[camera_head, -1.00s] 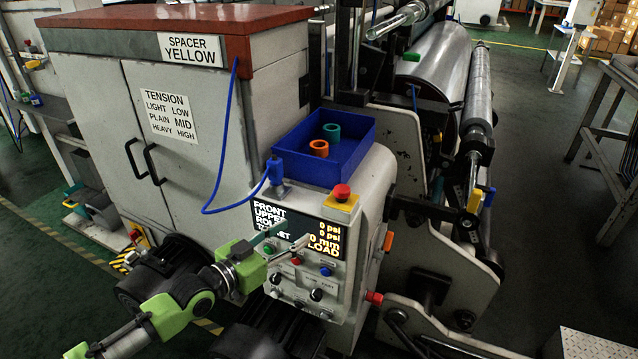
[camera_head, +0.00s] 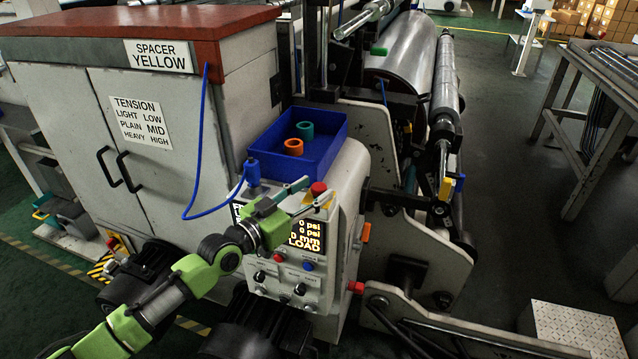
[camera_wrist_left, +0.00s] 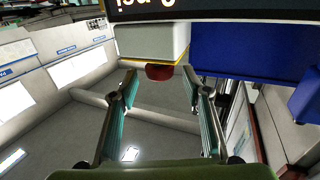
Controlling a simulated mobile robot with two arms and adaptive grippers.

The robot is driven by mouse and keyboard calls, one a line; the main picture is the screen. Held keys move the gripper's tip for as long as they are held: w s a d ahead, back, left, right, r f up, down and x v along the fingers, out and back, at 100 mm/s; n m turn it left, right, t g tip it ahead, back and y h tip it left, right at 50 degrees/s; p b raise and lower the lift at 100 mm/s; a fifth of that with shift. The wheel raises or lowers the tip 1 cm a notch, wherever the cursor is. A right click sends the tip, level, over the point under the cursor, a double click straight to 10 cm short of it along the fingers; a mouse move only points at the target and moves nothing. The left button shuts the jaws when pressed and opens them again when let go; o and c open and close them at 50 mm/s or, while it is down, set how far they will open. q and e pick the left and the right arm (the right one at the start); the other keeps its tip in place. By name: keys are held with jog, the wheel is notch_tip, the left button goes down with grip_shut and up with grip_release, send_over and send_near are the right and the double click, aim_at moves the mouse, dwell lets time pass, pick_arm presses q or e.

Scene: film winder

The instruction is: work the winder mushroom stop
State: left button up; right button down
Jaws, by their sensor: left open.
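The red mushroom stop (camera_head: 318,187) sits on a yellow base on top of the winder's control box. In the left wrist view the red mushroom stop (camera_wrist_left: 160,73) shows below a grey box edge and yellow plate, between the two fingertips. My left gripper (camera_head: 314,194) is open, its fingers reaching up to either side of the stop from the front left. In the left wrist view the left gripper (camera_wrist_left: 161,82) has nothing between its pads; whether a fingertip touches the stop I cannot tell. My right gripper is not seen.
A blue tray (camera_head: 335,140) with an orange ring (camera_head: 293,147) and a teal ring (camera_head: 305,130) stands behind the stop. A blue plug (camera_head: 253,171) with cable is close to the gripper. The display (camera_head: 308,233) and panel knobs lie below. Rollers (camera_head: 446,90) stand at right.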

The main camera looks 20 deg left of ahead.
pick_arm(q)
jog(key=shift+x, duration=1.1)
jog(key=shift+w+d, duration=0.15)
jog(key=shift+w, duration=0.1)
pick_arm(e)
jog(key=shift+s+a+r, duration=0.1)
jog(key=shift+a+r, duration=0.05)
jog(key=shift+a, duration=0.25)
pick_arm(q)
jog(key=shift+c, duration=0.4)
